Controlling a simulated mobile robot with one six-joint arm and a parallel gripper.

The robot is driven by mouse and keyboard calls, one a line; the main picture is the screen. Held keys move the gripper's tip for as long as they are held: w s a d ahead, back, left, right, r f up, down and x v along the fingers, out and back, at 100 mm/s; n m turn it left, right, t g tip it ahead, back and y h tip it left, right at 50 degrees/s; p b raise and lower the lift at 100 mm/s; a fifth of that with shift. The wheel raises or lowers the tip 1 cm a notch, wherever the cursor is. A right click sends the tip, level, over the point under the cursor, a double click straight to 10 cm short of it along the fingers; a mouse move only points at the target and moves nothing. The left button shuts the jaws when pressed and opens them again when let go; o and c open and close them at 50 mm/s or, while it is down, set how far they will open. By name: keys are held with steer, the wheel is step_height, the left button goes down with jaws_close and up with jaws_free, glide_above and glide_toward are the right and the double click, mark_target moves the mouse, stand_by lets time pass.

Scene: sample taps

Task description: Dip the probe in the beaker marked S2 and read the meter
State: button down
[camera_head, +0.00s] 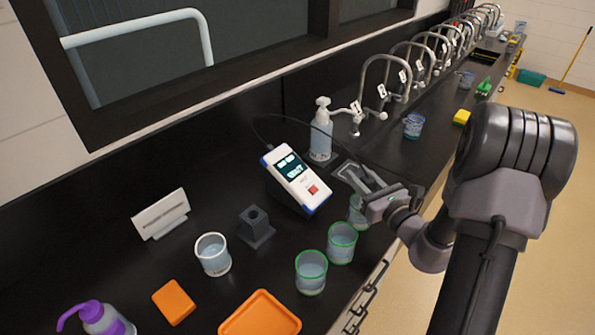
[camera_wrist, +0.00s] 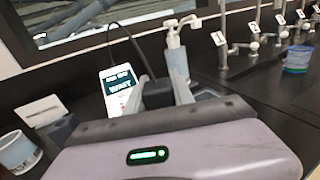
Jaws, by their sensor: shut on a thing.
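My gripper (camera_head: 358,177) is shut on the dark probe (camera_wrist: 158,94), whose handle shows between the fingers in the wrist view. A black cable runs from it to the meter (camera_head: 297,181). The white meter's screen reads WAIT, and it also shows in the wrist view (camera_wrist: 117,88). My gripper is just above a beaker (camera_head: 358,213), partly hidden by my arm. I cannot tell whether the probe tip is in its liquid. Two green-rimmed beakers (camera_head: 342,243) (camera_head: 311,272) and a white-rimmed beaker (camera_head: 213,256) stand nearer. No S2 mark is readable.
An empty dark stand (camera_head: 256,229) is left of the beakers. A white sign (camera_head: 161,214), orange sponge (camera_head: 174,302), orange tray (camera_head: 260,316) and purple-topped bottle (camera_head: 100,318) are at the left. A soap bottle (camera_head: 321,135) and several taps (camera_head: 385,75) line the back.

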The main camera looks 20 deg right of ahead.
stand_by(0.3)
step_height(320, 180, up, 10)
steer(key=p, duration=0.7)
steer(key=shift+f, duration=0.25)
steer(key=shift+p, duration=0.3)
step_height(320, 180, up, 3)
steer(key=shift+p, duration=1.1)
